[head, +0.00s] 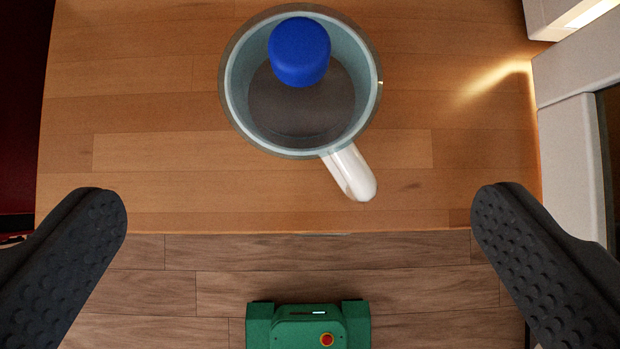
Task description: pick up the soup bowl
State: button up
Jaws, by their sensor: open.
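A round vessel with pale blue-green walls, a grey-brown inside and a white handle (238,92) stands on the wooden counter near the top middle of the head view. It is the only bowl-like thing in view, and I take it for the soup bowl. Its handle points down and slightly right. A blue cylinder (299,52) overlaps its far inside; I cannot tell whether it rests in the vessel or hangs above it. My gripper (298,200) is open and empty, its two dark fingers spread wide at left and right, apart from the vessel and nearer the counter's front edge.
The wooden counter (120,200) is bare around the vessel, and its front edge crosses the lower middle. Below lies a plank floor (420,290) with my green base on it. White panelling (572,140) stands at the right; a dark red surface (18,110) is at the left.

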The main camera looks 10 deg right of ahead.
jog(key=g, duration=0.1)
send_near(301, 136)
jog(key=p+x, duration=0.1)
jog(key=x, duration=0.6)
jog(key=shift+p+x, duration=0.4)
jog(key=shift+x, duration=2.5)
jog(key=shift+s+f, duration=0.1)
jog(key=shift+s, duration=0.05)
jog(key=c, duration=1.1)
jog(key=shift+c, duration=0.2)
jog(key=shift+r, duration=0.2)
